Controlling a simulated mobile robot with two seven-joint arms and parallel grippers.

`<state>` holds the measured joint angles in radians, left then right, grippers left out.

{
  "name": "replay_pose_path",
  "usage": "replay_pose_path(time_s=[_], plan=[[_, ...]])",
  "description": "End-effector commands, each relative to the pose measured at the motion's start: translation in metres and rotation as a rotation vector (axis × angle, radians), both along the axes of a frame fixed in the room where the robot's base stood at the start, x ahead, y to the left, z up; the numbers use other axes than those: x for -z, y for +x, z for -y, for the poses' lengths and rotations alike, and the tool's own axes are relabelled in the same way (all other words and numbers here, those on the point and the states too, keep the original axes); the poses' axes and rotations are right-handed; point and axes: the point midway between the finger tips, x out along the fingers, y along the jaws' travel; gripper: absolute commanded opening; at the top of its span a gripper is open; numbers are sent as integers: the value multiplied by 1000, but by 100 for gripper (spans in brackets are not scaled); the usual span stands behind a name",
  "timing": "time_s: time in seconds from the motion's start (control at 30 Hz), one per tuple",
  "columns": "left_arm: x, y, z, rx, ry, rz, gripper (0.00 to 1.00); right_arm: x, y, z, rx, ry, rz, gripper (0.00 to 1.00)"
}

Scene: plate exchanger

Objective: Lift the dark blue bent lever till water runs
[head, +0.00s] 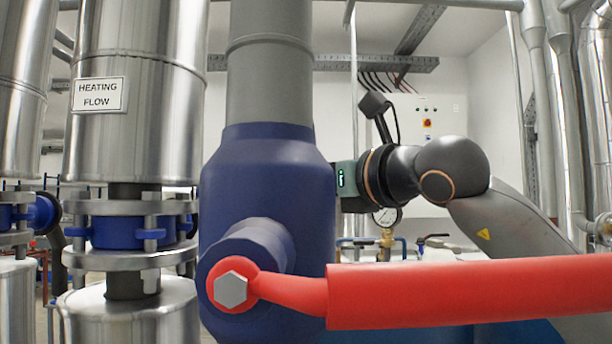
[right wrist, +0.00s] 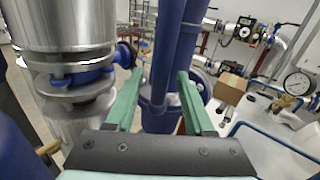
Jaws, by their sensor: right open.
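A small dark blue bent piece (head: 356,240), which looks like the lever, shows beside a brass fitting (head: 387,239) under a round gauge (head: 386,216) in the head view. It is partly hidden and its exact shape is hard to tell. In the right wrist view the gauge (right wrist: 298,84) and brass fitting (right wrist: 284,101) are at the right, outside the fingers; I cannot make out the lever there. My right gripper (right wrist: 160,76) is open, its green fingers apart, with blue pipework beyond them. In the head view its fingers are hidden behind the blue vessel. My left gripper is not in view.
A large dark blue vessel (head: 265,185) and a thick red lever (head: 460,291) block the front of the head view. Steel columns (head: 135,110) stand at the left. In the right wrist view a brown box (right wrist: 230,86) and white surface (right wrist: 255,150) lie right.

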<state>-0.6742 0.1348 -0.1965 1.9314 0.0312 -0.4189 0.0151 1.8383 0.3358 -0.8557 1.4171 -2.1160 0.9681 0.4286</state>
Motion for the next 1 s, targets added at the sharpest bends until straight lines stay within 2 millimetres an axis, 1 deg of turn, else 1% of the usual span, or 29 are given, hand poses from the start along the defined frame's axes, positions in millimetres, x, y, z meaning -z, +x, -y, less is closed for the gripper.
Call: replay_pose_path(time_s=[0.23, 0.7, 1.0], plan=[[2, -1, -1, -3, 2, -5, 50, 1, 1, -1, 0, -1, -1, 53], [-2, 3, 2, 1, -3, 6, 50, 0, 0, 0, 0, 0, 0, 0], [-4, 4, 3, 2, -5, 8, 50, 0, 0, 0, 1, 0, 0, 0]])
